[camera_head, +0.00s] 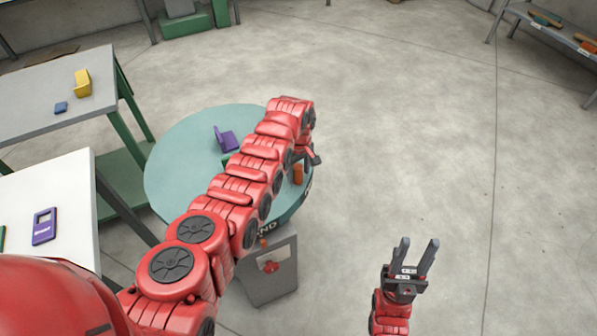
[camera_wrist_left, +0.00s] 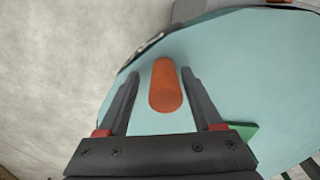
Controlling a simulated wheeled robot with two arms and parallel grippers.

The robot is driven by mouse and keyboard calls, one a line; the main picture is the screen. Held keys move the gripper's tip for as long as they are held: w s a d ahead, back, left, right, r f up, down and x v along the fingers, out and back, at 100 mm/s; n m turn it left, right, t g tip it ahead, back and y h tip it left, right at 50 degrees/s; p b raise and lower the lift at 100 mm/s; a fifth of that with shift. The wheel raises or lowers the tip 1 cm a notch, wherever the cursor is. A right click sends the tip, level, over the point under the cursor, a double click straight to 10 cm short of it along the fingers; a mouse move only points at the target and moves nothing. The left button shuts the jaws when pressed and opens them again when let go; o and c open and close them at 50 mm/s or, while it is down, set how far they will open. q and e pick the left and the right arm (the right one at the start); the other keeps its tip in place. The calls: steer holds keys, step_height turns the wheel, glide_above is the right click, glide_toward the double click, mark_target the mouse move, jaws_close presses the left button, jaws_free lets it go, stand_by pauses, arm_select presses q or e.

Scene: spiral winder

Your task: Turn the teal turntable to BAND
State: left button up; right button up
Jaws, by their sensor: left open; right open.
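The teal turntable (camera_head: 180,150) is a round disc, partly covered by my left arm. Dark lettering ending in "ND" (camera_head: 266,226) shows on its near rim, above a grey stand (camera_head: 274,280); my arm hides the rest of the word. An orange upright peg (camera_head: 298,174) stands near the disc's right edge. My left gripper (camera_head: 311,157) is over that edge. In the left wrist view the peg (camera_wrist_left: 166,88) stands between its open fingers (camera_wrist_left: 160,74), with gaps on both sides. My right gripper (camera_head: 418,247) is open and empty over the floor.
A purple bracket (camera_head: 226,140) and a green piece (camera_wrist_left: 243,131) are on the disc. A grey table (camera_head: 45,95) with yellow and blue blocks and a white table (camera_head: 55,185) with a purple tag stand left.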

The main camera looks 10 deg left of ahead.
arm_select(q)
steer(key=shift+r, duration=0.1)
steer(key=shift+r, duration=0.65)
step_height(320, 180, up, 7)
steer(key=shift+r+b, duration=0.1)
steer(key=shift+b, duration=0.4)
step_height(320, 180, up, 9)
steer(key=p, duration=0.2)
steer(key=shift+p, duration=0.4)
